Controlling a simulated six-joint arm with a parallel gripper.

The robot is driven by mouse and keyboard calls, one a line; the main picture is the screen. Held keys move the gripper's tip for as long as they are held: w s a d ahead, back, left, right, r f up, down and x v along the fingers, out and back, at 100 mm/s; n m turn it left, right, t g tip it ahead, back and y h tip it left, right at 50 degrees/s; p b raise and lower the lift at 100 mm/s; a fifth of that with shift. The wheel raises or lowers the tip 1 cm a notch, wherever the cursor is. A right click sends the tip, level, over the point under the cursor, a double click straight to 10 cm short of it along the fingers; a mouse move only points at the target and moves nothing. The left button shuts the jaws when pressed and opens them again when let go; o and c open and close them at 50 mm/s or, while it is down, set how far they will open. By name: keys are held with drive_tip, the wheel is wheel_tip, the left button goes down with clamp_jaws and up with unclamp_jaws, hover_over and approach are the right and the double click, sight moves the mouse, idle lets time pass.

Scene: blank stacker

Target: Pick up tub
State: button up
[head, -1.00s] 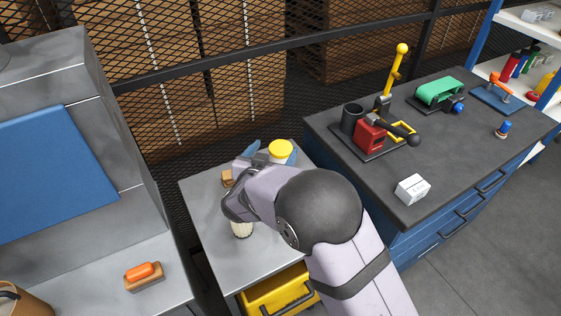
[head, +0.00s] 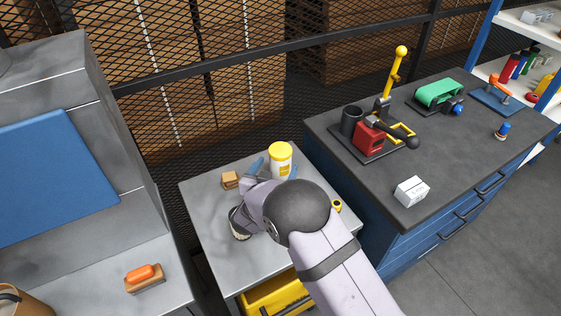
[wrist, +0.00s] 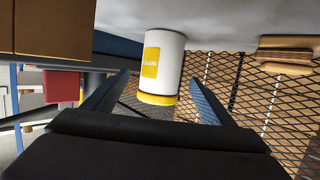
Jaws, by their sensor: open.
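The tub is a white cylinder with a yellow lid and a yellow label. It stands upright near the back of the grey table in the head view (head: 281,163). In the wrist view the tub (wrist: 172,62) appears upside down, between and beyond the fingertips. My gripper (wrist: 158,84) is open, its two dark blue fingers spread to either side of the tub with nothing held. In the head view the fingers show just in front of the tub, partly hidden by my wrist. I cannot tell whether either finger touches it.
A small brown block (head: 230,180) sits left of the tub on the grey table (head: 212,243). A pale, dark-edged object (head: 240,222) is partly hidden by my arm. The blue-drawered bench (head: 450,160) and mesh fence stand close by.

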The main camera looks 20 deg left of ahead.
drive_tip(key=shift+w+p, duration=0.3)
drive_tip(key=shift+w, duration=0.2)
drive_tip(key=shift+p+x, duration=0.6)
drive_tip(key=shift+x, duration=1.5)
drive_tip(key=shift+f, duration=0.1)
drive_tip(key=c, duration=1.3)
